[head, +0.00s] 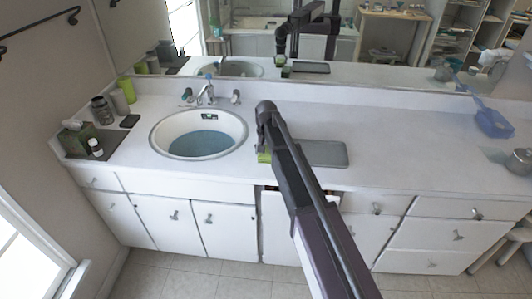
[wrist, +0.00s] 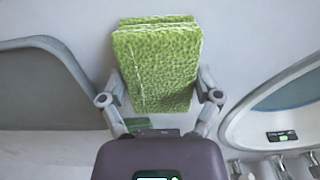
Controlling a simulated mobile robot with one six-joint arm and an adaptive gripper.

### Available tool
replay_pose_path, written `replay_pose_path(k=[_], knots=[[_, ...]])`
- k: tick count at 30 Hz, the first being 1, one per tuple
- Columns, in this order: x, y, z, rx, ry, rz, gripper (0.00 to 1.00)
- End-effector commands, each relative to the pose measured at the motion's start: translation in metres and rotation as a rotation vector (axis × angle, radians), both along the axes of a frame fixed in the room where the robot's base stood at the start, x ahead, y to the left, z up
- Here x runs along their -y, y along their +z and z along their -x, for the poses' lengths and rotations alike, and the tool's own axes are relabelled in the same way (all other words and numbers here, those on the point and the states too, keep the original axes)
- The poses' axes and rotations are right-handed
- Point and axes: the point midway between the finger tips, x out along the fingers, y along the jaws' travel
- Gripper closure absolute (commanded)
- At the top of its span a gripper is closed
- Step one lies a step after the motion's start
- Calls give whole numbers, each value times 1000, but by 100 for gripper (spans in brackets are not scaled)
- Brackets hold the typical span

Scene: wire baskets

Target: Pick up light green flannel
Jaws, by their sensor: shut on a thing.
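The light green flannel (wrist: 160,62) is a folded, textured block in the wrist view, between the two fingers of my gripper (wrist: 158,90). The fingers press on its left and right sides, and my gripper is shut on it. In the head view only a small green part of the flannel (head: 263,157) shows beside my arm, over the counter between the sink and the grey tray. My arm hides most of the gripper there. I cannot tell whether the flannel touches the counter.
The round sink (head: 158,133) is left of my gripper in the head view. A flat grey tray (head: 325,160) lies just right of it. Bottles and a dark tray (head: 77,152) stand far left. A blue scoop-like item (head: 493,123) is far right. A mirror backs the counter.

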Motion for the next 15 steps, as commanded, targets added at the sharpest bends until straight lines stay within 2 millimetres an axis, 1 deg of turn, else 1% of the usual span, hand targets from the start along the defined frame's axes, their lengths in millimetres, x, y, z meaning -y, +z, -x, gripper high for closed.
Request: replay_pose_path(k=[8, 15], knots=[[0, 14, 0, 0, 0, 0, 65], [0, 34, 0, 0, -1, 0, 65]])
